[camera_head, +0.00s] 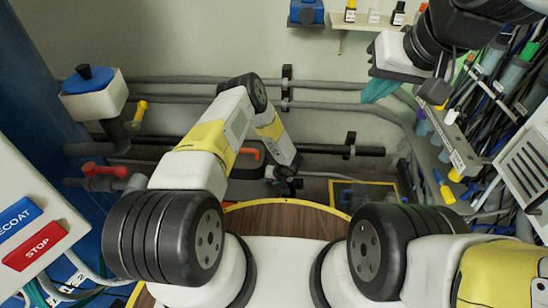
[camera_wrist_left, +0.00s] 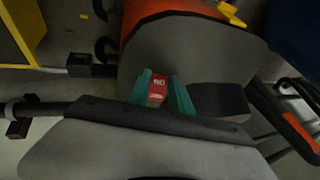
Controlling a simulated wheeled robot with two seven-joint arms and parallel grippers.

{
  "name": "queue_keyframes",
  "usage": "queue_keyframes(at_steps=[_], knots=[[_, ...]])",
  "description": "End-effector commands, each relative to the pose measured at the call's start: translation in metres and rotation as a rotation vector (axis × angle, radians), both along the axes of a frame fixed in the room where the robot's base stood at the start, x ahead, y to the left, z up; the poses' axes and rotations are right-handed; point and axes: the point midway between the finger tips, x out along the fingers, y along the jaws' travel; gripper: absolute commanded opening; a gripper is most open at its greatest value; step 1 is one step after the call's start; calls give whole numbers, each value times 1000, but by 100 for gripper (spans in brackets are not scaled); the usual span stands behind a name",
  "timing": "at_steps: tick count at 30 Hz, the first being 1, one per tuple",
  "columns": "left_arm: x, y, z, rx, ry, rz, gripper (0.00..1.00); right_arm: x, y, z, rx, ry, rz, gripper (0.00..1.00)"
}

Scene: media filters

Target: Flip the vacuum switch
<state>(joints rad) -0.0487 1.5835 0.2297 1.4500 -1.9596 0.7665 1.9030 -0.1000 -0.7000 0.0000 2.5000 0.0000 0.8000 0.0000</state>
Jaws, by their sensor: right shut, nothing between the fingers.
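A grey vacuum pump with orange parts (camera_wrist_left: 195,55) fills much of the left wrist view. In the head view, the pump (camera_head: 243,168) is partly hidden behind my left forearm. A small red switch with white marks (camera_wrist_left: 157,88) shows on its grey side. My left gripper (camera_wrist_left: 158,80) has its teal fingers apart, one on each side of the red switch in the picture. I cannot tell whether they touch it. The head view does not show these fingers clearly. My right gripper (camera_head: 377,93) is shut and empty at the upper right, well away from the pump.
Grey wall pipes (camera_head: 330,106) run behind the pump. A wood-topped surface with a yellow rim (camera_head: 280,218) lies in front. A control panel with a red STOP sign (camera_head: 34,246) stands at the left. A rack with cables and bottles (camera_head: 453,140) crowds the right.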

Motion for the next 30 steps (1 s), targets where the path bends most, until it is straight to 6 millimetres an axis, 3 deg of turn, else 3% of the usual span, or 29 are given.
queue_keyframes(at_steps=[3,11,30], knots=[[0,0,0,0,0,0,0,0,0,0,0,0,0,0],[1,1,1,2,29,11,0,0,0,0,0,0,0,0],[9,2,7,-14,289,102,0,0,0,0,0,0,0,0]])
